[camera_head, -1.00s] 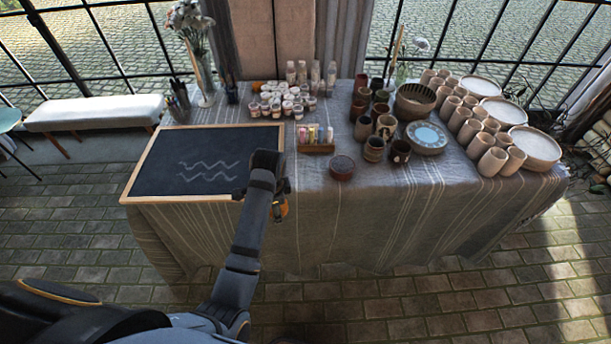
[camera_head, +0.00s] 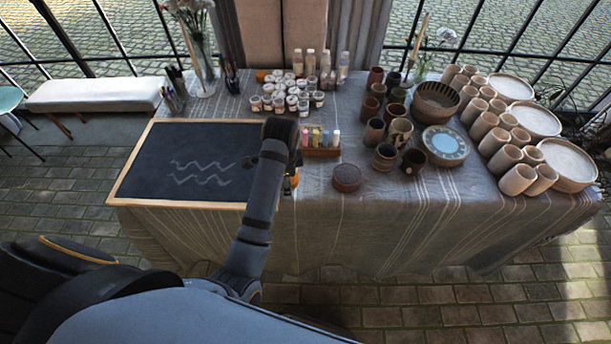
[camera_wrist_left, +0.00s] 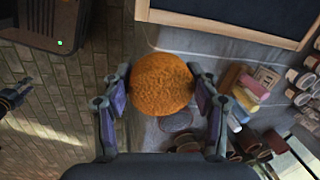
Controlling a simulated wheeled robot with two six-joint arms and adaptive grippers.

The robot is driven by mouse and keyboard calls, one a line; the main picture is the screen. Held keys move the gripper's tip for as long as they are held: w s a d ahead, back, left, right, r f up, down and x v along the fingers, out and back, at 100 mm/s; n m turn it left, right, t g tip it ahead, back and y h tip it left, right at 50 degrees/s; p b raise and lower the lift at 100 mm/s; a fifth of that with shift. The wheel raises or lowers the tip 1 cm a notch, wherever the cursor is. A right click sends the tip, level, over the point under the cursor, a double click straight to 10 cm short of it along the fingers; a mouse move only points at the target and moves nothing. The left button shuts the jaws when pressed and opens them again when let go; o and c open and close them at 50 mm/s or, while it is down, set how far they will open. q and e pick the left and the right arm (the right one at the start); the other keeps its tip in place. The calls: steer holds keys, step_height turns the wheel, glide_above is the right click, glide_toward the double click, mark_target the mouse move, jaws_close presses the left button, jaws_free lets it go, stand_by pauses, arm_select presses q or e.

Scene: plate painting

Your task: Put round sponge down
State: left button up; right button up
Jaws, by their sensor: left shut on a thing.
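The round orange sponge (camera_wrist_left: 162,84) sits between the fingers of my left gripper (camera_wrist_left: 162,92), which is shut on it. In the head view only a small orange part of the sponge (camera_head: 294,181) shows beside my left wrist; the rest is hidden by my arm. The left gripper is near the table's front edge, by the right side of the chalkboard (camera_head: 185,165). The gap between sponge and cloth cannot be judged. A dark shape at the left edge of the wrist view looks like my right gripper (camera_wrist_left: 14,97); its fingers are unclear.
Paint jars (camera_head: 285,95), brown mugs (camera_head: 385,156) and a blue plate (camera_head: 444,146) stand farther off. Cloth is clear at the front middle.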

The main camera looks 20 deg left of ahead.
arm_select(q)
steer(key=w+d+f, duration=0.1)
steer(key=w+f, duration=0.1)
steer(key=w, duration=0.4)
glide_above(304, 182)
steer(key=f, duration=0.5)
steer(key=shift+s+a+f, duration=0.1)
steer(key=shift+s+f, duration=0.05)
steer(key=shift+s, duration=0.25)
steer(key=shift+w+f, duration=0.2)
steer(key=shift+f, duration=0.1)
steer(key=shift+w+f, duration=0.15)
step_height(304, 182, down, 3)
steer(key=shift+w+f+b, duration=0.1)
steer(key=shift+b, duration=0.2)
steer(key=shift+f, duration=0.15)
arm_select(e)
steer(key=shift+w+d+f, duration=0.15)
steer(key=shift+w+f, duration=0.05)
steer(key=shift+w, duration=0.5)
arm_select(q)
steer(key=shift+f, duration=0.3)
arm_select(e)
steer(key=shift+f, duration=0.1)
arm_select(q)
steer(key=shift+s+f, duration=0.2)
steer(key=shift+s, duration=0.05)
